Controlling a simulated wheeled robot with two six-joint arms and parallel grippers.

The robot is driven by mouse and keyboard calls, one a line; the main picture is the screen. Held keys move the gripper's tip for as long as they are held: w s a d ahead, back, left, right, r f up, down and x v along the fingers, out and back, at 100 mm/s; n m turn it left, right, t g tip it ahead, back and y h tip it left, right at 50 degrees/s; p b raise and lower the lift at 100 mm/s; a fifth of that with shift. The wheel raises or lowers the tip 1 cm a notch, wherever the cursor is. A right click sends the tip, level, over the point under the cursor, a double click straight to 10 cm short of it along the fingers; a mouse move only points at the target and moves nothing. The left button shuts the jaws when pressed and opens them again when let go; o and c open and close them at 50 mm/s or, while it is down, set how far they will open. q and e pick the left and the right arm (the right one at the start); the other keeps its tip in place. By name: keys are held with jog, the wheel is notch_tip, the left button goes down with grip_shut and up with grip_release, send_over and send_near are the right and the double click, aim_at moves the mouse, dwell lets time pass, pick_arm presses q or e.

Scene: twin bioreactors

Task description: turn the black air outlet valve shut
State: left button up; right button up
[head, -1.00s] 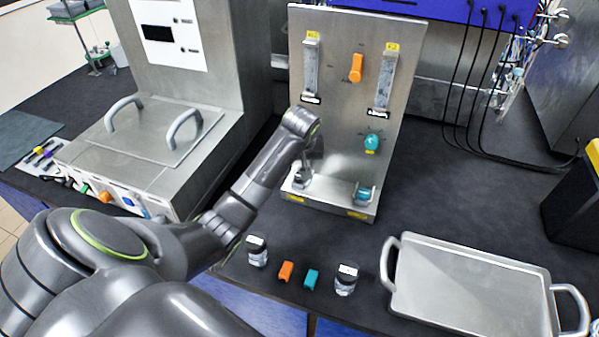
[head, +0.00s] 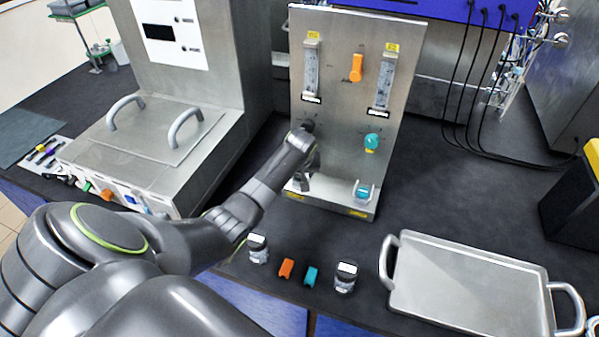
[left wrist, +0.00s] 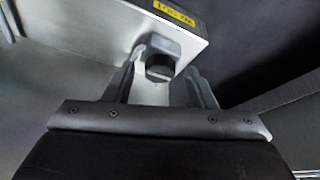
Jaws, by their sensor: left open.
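The steel panel (head: 340,110) stands upright on the bench with a low base ledge (head: 332,202). A dark knob (head: 307,126) shows on its left side, partly hidden by my left arm. In the left wrist view, a grey fitting with a dark end (left wrist: 160,66) sits at the ledge, near a yellow label (left wrist: 174,12); I cannot tell surely whether it is the black air outlet valve.
An orange valve (head: 357,67), a teal knob (head: 371,141) and a teal valve (head: 364,190) are on the panel unit. A steel tray (head: 470,290) is at the right.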

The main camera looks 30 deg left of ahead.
jog(key=shift+w, duration=0.15)
pick_arm(q)
jog(key=shift+c, duration=0.5)
jog(key=c, duration=0.9)
jog(key=shift+o, duration=0.2)
pick_arm(e)
jog(key=shift+w+a+r, duration=0.1)
jog(key=shift+w, duration=0.05)
